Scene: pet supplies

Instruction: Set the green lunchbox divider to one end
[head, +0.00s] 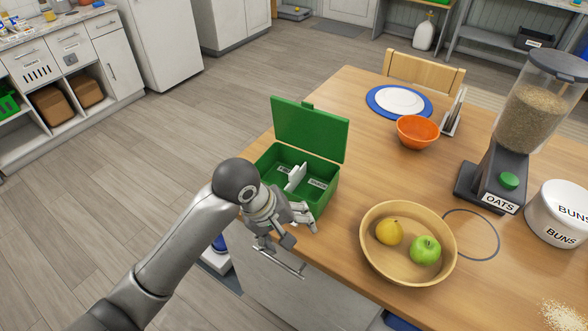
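The green lunchbox (321,196) stands near the left edge of the wooden table with its lid (310,130) raised at the back. Inside, a white divider (296,177) stands upright near the middle, between two small labels too small to read surely. My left gripper (308,226) is just in front of the box's near wall, outside it and lower right of the divider. Its fingers look spread, and nothing shows between them. Part of the box's front left is hidden behind my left arm. My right gripper is not in view.
A wooden bowl (371,249) with a yellow pear and a green apple stands right of my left gripper. An orange bowl (417,131), a blue-rimmed plate (376,102), an oats dispenser (482,178) and a white buns tin (545,215) stand farther off.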

